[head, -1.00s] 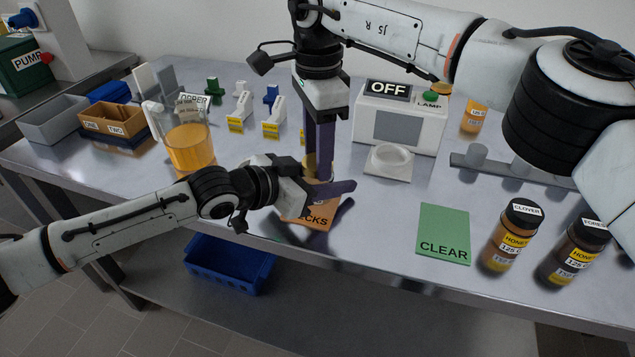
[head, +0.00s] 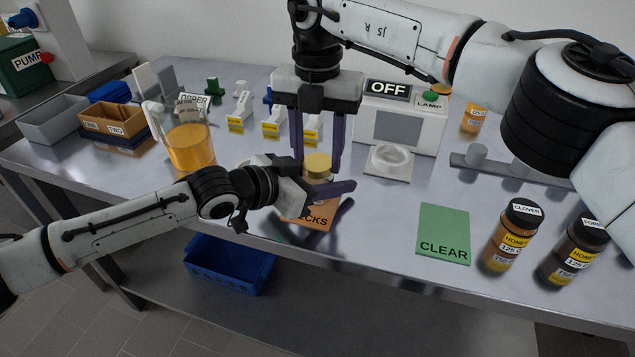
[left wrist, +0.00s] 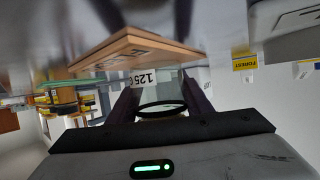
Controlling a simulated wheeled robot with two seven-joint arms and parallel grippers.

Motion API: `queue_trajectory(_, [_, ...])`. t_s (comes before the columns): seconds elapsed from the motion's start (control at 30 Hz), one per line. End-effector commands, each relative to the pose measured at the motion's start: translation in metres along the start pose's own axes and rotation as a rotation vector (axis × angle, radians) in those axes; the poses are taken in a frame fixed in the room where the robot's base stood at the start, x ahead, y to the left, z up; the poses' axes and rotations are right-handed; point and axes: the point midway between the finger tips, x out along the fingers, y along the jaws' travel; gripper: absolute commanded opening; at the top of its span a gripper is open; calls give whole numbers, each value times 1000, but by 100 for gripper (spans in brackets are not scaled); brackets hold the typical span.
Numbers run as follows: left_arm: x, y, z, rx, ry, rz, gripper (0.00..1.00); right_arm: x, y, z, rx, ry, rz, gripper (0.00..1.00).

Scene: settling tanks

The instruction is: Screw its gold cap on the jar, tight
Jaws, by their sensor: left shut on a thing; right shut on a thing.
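The gold cap (head: 317,161) sits on top of the small jar, upright in the middle of the bench. My right gripper (head: 317,167) points straight down from above, one finger on each side of the cap, shut on it. The jar (head: 317,181) is mostly hidden in the head view by the grippers. My left gripper (head: 326,188) comes in low from the left and is shut around the jar's body. In the left wrist view the jar (left wrist: 148,80), with a "125" label, is between the left fingers. I cannot tell how tight the cap is.
An orange mat (head: 309,218) ending in "CKS" lies by the jar. To the right are the green "CLEAR" mat (head: 443,232) and dark-capped honey jars (head: 510,236). A pitcher (head: 190,147) stands left; the lamp box (head: 402,120), marked "OFF", stands behind.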

Motion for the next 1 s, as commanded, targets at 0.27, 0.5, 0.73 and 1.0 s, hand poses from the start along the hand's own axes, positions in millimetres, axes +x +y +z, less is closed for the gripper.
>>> queue_trajectory(0.27, [0,-1,0,0,-1,-2,0,0,0,0,6,1,-1,61])
queue_trajectory(0.5, [0,1,0,1,0,2,0,1,1,-1,3,2,1,65])
queue_trajectory(0.73, [1,3,-1,2,2,5,0,-6,2,-1,2,1,2,65])
queue_trajectory(1.0, [0,1,0,1,1,2,0,-52,1,0,7,-4,1,65])
